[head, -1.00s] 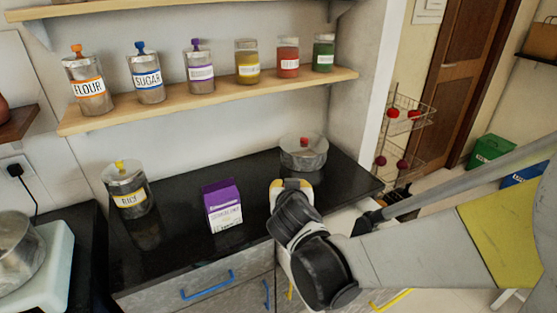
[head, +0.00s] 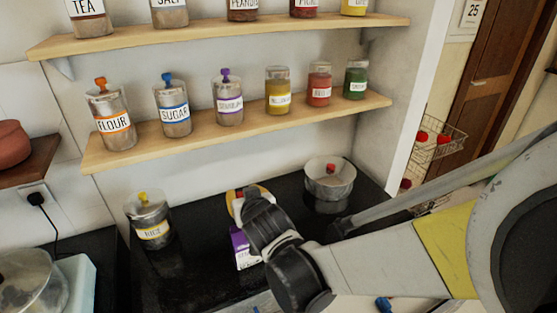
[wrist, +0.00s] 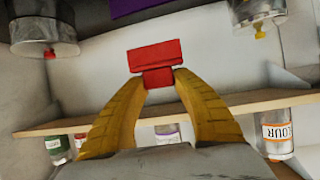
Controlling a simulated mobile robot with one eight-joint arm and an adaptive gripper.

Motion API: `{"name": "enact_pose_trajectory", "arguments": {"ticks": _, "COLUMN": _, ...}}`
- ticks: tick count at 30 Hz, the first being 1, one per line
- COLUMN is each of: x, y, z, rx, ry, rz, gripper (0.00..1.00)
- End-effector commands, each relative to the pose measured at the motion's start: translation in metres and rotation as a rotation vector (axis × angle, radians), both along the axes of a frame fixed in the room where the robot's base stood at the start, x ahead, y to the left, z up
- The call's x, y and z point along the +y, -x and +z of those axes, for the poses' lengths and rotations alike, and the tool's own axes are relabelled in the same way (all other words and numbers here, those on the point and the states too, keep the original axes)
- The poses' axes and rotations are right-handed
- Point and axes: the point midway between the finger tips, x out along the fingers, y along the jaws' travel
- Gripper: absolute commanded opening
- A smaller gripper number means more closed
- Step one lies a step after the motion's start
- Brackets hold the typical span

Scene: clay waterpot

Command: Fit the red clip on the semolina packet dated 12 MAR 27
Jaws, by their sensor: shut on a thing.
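The red clip (wrist: 155,58) is held between the yellow fingertips of my gripper (wrist: 159,78) in the wrist view. In the head view my gripper (head: 247,195) is over the black counter, at the top edge of the purple and white packet (head: 240,247). My wrist covers part of this packet. Its purple top also shows at the upper edge of the wrist view (wrist: 143,6), apart from the clip. The packet stands on the counter; its date is too small and too covered to read.
A rice jar (head: 149,222) stands left of the packet and a round pot (head: 329,184) stands right of it. A wooden shelf (head: 250,128) with several jars runs behind and above. The counter (head: 195,275) is clear between these.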

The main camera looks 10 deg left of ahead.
Motion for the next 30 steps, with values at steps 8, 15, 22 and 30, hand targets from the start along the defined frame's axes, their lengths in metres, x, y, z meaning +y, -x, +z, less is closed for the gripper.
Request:
{"name": "enact_pose_trajectory", "arguments": {"ticks": 8, "x": 0.0, "y": 0.0, "z": -0.015, "rx": 0.0, "ry": 0.0, "rz": 0.0, "gripper": 0.2}}
{"name": "enact_pose_trajectory", "arguments": {"ticks": 15, "x": 0.0, "y": 0.0, "z": -0.031, "rx": 0.0, "ry": 0.0, "rz": -0.001, "gripper": 0.2}}
{"name": "enact_pose_trajectory", "arguments": {"ticks": 22, "x": 0.0, "y": 0.0, "z": -0.035, "rx": 0.0, "ry": 0.0, "rz": -0.001, "gripper": 0.2}}
{"name": "enact_pose_trajectory", "arguments": {"ticks": 30, "x": 0.0, "y": 0.0, "z": -0.034, "rx": 0.0, "ry": 0.0, "rz": -0.001, "gripper": 0.2}}
